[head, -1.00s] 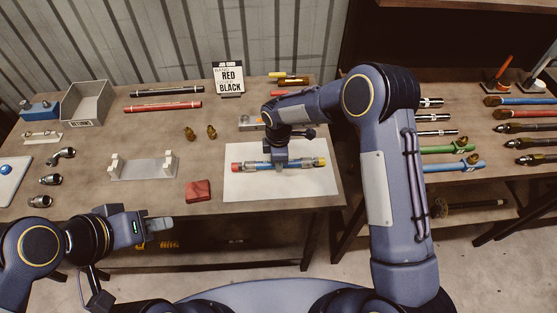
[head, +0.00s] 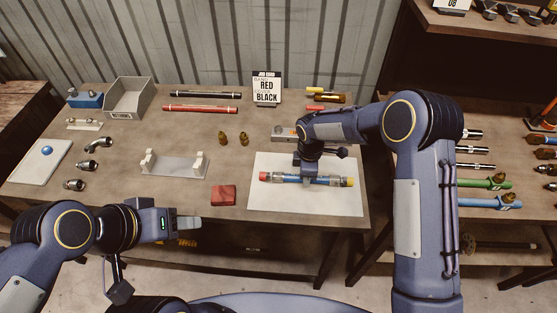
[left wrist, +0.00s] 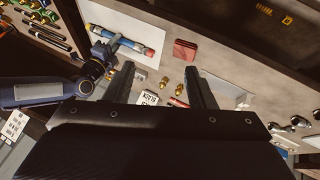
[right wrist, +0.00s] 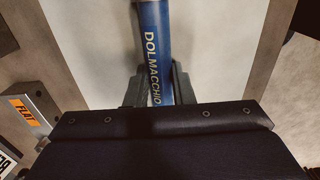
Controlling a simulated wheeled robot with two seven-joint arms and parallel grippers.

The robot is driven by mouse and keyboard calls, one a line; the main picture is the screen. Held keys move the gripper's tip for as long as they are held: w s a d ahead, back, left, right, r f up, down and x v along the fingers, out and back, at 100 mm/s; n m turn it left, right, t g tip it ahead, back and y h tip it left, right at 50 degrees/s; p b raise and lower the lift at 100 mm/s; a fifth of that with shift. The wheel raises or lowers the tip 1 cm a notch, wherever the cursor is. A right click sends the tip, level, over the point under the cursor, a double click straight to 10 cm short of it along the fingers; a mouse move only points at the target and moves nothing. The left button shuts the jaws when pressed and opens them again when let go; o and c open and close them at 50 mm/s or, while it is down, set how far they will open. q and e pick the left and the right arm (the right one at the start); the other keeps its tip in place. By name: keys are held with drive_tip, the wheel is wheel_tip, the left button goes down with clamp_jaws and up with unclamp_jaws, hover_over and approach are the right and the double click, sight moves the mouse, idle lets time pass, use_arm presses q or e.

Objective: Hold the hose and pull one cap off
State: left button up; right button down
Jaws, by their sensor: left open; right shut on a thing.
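The blue hose (head: 325,181) lies across a white sheet (head: 300,205) on the bench, with metal fittings at both ends. A red cap (head: 263,176) is on its left end and a yellow cap (head: 350,182) on its right end. My right gripper (head: 305,174) is shut around the hose's middle from above; the right wrist view shows its fingers on both sides of the lettered hose (right wrist: 153,40). My left gripper (head: 195,222) is open and empty at the bench's front edge, left of the hose. The left wrist view shows the yellow cap (left wrist: 97,28) and red cap (left wrist: 149,51).
A red block (head: 223,195) lies just left of the sheet. A grey cradle (head: 175,167), two brass fittings (head: 244,138) and a job card (head: 267,89) stand further off. A grey bin (head: 130,98) is at the back left.

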use_arm(q)
drive_tip(key=w+r+m+g, duration=0.2)
drive_tip(key=w+m, duration=0.4)
drive_tip(key=w, duration=0.2)
drive_tip(key=m+g, duration=0.4)
drive_tip(key=m, duration=1)
hover_over(258, 179)
drive_tip(key=a, duration=0.4)
wheel_tip(258, 179, down, 15)
drive_tip(key=shift+h, duration=0.3)
drive_tip(key=x, duration=1.1)
drive_tip(key=shift+w+f, duration=0.25)
drive_tip(key=shift+w, duration=0.05)
clamp_jaws()
